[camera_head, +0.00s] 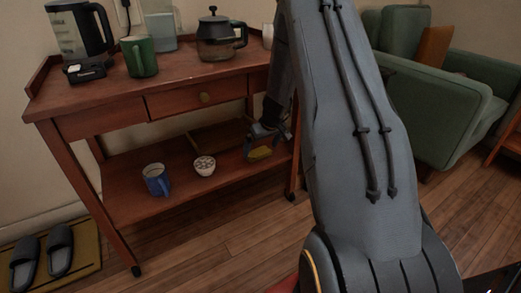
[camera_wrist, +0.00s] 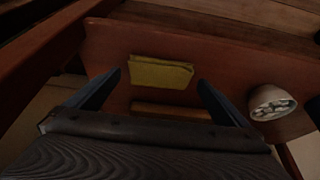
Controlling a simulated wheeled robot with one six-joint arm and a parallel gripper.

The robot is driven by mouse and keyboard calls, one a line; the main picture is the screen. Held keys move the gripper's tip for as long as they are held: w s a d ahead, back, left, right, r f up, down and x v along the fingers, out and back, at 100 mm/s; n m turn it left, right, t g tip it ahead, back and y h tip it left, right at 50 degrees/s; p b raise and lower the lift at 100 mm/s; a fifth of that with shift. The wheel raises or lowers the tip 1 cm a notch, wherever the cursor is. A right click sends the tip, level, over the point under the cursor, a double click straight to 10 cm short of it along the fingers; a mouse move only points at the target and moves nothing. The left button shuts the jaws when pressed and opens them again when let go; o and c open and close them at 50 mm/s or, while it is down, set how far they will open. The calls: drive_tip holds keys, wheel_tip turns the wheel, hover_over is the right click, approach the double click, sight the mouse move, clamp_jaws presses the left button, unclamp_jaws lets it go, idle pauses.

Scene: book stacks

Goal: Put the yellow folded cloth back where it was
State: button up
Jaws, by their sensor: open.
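The yellow folded cloth (camera_wrist: 160,72) lies flat on the lower shelf of the wooden cart in the wrist view. It also shows in the head view (camera_head: 261,153), at the right part of that shelf, partly covered by my gripper. My gripper (camera_wrist: 160,88) is open and empty. Its fingers reach down toward the shelf, one on each side of the cloth in the picture, and I see no contact with it. In the head view my gripper (camera_head: 268,138) is under the cart's top, right at the cloth.
The lower shelf (camera_head: 222,178) also holds a white patterned bowl (camera_head: 204,166), a blue mug (camera_head: 156,180) and a brown tray (camera_head: 215,136). The cart's top (camera_head: 180,80) with its drawer is close above my gripper. A cart leg stands to the right.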

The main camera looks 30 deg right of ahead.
drive_tip(key=p+v, duration=0.3)
drive_tip(key=v, duration=0.6)
drive_tip(key=shift+r, duration=0.25)
drive_tip(key=shift+s+a, duration=0.1)
drive_tip(key=shift+s, duration=0.05)
drive_tip(key=s+a+r+n+g, duration=0.2)
drive_tip(key=s+a+r, duration=0.4)
drive_tip(key=s+a, duration=0.8)
drive_tip(key=s+a+r+n+g+y, duration=0.15)
drive_tip(key=s+a+r, duration=0.35)
drive_tip(key=s+a, duration=0.9)
drive_tip(key=s+a+r+n+g, duration=0.1)
drive_tip(key=s+a+r+n, duration=0.35)
drive_tip(key=s+a, duration=1)
drive_tip(key=w+d+r+m+p, duration=0.1)
drive_tip(key=d+r+m+p, duration=0.1)
drive_tip(key=d+r+p, duration=0.4)
drive_tip(key=d+r+m+h+p, duration=0.1)
drive_tip(key=d+r+m+p, duration=0.2)
drive_tip(key=r+p, duration=0.9)
drive_tip(key=w+d+r+m+p, duration=0.1)
drive_tip(key=d+r+m+p, duration=0.2)
drive_tip(key=d+r+p, duration=0.6)
drive_tip(key=p, duration=0.5)
drive_tip(key=shift+w+d+r+h+p, duration=0.2)
drive_tip(key=shift+w+r+h+p, duration=0.1)
drive_tip(key=shift+w+r+h, duration=0.05)
